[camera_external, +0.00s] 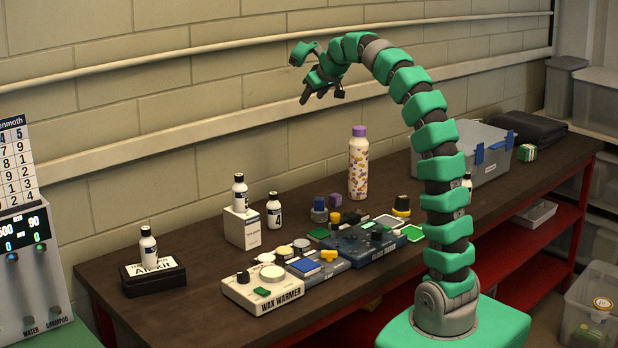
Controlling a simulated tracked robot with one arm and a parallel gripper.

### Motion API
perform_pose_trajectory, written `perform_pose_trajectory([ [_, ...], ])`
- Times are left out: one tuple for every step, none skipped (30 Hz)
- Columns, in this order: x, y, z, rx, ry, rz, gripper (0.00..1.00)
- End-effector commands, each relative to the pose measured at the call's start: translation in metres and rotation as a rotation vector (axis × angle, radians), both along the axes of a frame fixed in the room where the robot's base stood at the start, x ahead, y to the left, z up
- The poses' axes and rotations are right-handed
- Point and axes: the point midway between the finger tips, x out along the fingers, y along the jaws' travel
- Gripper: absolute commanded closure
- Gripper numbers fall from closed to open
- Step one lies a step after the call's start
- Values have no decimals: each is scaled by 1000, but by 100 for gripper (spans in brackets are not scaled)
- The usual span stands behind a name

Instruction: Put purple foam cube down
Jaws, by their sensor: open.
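A small purple cube (335,200), which looks like the purple foam cube, is among small items on the dark workbench (205,262), left of the patterned bottle. What it rests on is partly hidden by the items in front. My gripper (303,76) is open and empty, high above the bench near the wall, well apart from the cube.
A tall patterned bottle (358,165) with a purple cap stands right of the cube. The wax warmer (266,285) and several small devices crowd the bench's middle. Small bottles stand on a white box (242,228) and a black case (153,277). A grey bin (482,150) is at right.

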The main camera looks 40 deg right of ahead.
Motion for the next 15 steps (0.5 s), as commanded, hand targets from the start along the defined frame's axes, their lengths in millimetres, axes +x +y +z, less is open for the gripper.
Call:
perform_pose_trajectory([
  [-11, 10, 16, 1, -45, 5, 48],
  [-16, 15, 25, 2, -71, 7, 48],
  [-22, 21, 36, 2, -108, 10, 48],
  [-27, 26, 45, 4, -135, 12, 48],
  [-34, 31, 52, 7, -160, 14, 48],
  [-41, 37, 62, 10, -194, 18, 48],
  [-47, 41, 71, 12, -224, 20, 48],
  [-54, 46, 80, 14, -251, 22, 48],
  [-62, 51, 88, 20, -283, 26, 48],
  [-68, 56, 95, 23, -310, 28, 48],
  [-76, 60, 104, 27, -338, 32, 48],
  [-85, 65, 113, 32, -373, 35, 48],
  [-92, 69, 120, 37, -399, 38, 48],
  [-100, 73, 126, 42, -425, 41, 48],
  [-109, 78, 134, 48, -457, 45, 48],
])
